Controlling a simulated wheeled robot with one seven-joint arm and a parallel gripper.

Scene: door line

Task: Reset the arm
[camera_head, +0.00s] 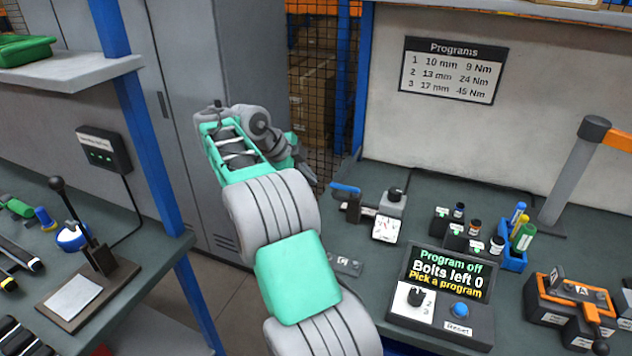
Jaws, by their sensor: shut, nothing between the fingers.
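My arm rises from the bottom middle of the head view and bends over near the grey cabinet. My gripper (309,176) is at its far end, pointing down and to the right, shut and empty. It hangs in front of the mesh fence, just left of the right bench's edge, and touches nothing that I can make out. Part of the gripper is hidden behind the arm's last links.
A control box (446,293) on the right bench (560,260) reads "Program off, Bolts left 0, Pick a program". A lever stand (88,295) is on the left bench. A gap separates the benches.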

